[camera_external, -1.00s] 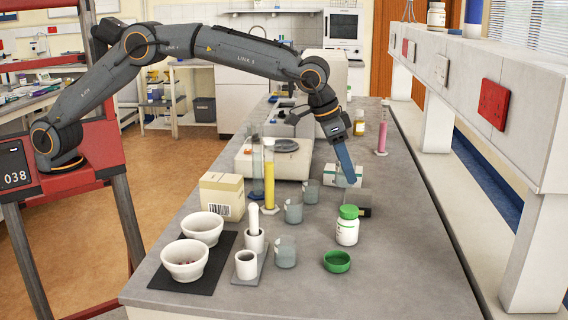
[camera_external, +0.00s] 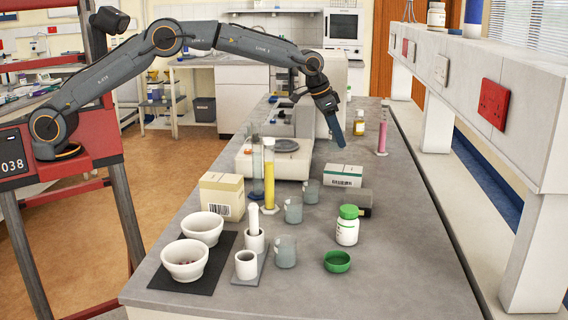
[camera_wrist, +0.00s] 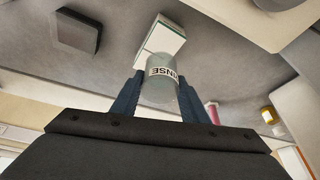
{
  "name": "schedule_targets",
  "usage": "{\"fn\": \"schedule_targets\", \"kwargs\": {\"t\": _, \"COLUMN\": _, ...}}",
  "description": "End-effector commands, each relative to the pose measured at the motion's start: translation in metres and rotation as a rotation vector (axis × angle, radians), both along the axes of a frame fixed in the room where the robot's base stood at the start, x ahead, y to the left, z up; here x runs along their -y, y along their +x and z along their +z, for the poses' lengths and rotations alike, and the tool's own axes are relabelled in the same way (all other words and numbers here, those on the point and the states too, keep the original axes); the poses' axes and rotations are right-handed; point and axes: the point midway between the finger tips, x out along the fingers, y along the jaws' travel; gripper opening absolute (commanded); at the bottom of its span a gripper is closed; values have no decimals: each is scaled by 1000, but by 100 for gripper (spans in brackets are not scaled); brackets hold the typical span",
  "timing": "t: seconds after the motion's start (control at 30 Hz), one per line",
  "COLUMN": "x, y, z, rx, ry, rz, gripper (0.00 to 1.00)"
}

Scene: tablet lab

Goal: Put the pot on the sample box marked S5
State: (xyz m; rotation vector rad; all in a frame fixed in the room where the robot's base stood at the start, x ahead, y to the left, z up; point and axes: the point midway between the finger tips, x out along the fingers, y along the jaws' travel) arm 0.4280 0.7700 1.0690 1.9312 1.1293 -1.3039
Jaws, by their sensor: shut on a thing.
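My gripper (camera_external: 339,143) is raised above the bench, up and behind the white-and-green box (camera_external: 343,174). In the wrist view my gripper (camera_wrist: 160,100) is shut on a grey, see-through pot (camera_wrist: 162,90) with a white label, seemingly "RINSE", upside down. In the external view the pot cannot be made out at the fingers. The white-and-green box (camera_wrist: 162,38) shows just beyond the pot in the wrist view. A cream box with a barcode (camera_external: 222,196) stands by the cylinders. I cannot read an S5 mark on either box.
Two tall cylinders (camera_external: 269,188) and a balance (camera_external: 285,146) are to the left. A pink cylinder (camera_external: 382,137) stands right. The front right bench is clear.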

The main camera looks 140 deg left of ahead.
Motion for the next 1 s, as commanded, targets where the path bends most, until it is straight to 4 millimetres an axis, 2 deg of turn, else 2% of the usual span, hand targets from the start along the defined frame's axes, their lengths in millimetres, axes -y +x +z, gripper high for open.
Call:
{"fn": "schedule_targets", "kwargs": {"t": 0.1, "x": 0, "y": -1, "z": -15, "rx": 0, "ry": -1, "rz": 0, "gripper": 18}}
{"fn": "schedule_targets", "kwargs": {"t": 0.33, "x": 1, "y": 0, "z": -33, "rx": -1, "ry": -2, "rz": 0, "gripper": 18}}
{"fn": "schedule_targets", "kwargs": {"t": 0.53, "x": 0, "y": 0, "z": -58, "rx": 0, "ry": 0, "rz": 0, "gripper": 18}}
{"fn": "schedule_targets", "kwargs": {"t": 0.93, "x": 0, "y": 1, "z": -65, "rx": 0, "ry": 1, "rz": 0, "gripper": 18}}
{"fn": "schedule_targets", "kwargs": {"t": 0.97, "x": 0, "y": 0, "z": -65, "rx": 0, "ry": 1, "rz": 0, "gripper": 45}}
{"fn": "schedule_targets", "kwargs": {"t": 1.0, "x": 0, "y": 0, "z": -65, "rx": 0, "ry": 1, "rz": 0, "gripper": 52}}
